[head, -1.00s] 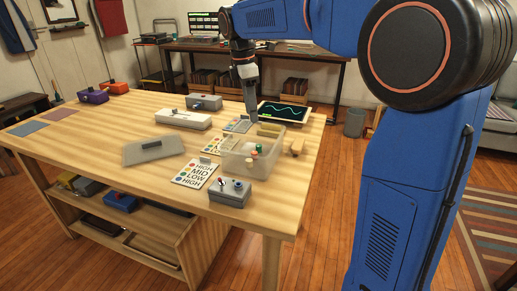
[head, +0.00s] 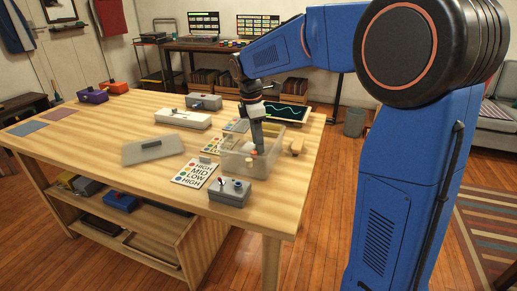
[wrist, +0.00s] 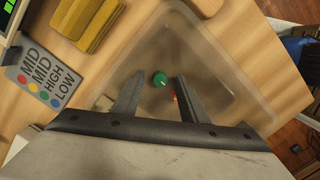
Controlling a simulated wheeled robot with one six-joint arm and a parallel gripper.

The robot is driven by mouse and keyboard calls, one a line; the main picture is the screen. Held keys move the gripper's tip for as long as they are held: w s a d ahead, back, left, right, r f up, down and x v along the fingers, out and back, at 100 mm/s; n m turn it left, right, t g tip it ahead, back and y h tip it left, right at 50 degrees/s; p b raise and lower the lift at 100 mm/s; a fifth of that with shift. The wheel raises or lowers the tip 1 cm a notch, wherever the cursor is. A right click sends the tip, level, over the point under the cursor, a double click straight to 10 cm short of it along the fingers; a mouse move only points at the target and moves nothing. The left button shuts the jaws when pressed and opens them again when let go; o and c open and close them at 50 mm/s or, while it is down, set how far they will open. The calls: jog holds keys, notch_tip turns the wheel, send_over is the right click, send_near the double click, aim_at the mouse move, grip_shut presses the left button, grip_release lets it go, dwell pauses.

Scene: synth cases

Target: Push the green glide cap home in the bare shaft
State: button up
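The green cap (wrist: 160,79) is round with a pale mark on top. In the wrist view it lies in the clear bin (wrist: 228,92), between and just beyond my fingertips. My gripper (head: 258,152) reaches down into the bin (head: 235,165) in the head view. Its two fingers are apart, with a gap on both sides of the cap, and hold nothing. The green cap cannot be made out in the head view. I cannot pick out the bare shaft; the grey control box (head: 230,192) at the front carries a red-tipped lever and a blue knob.
A label card (head: 194,172) lies left of the bin. A grey slotted panel (head: 153,149), a white slider box (head: 183,119) and a grey box (head: 205,102) stand further back. A yellow block (wrist: 85,22) is beside the bin. The table's left middle is clear.

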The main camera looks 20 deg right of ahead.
jog(key=shift+f, duration=0.25)
grip_shut()
notch_tip(320, 180, up, 10)
dwell(0.6)
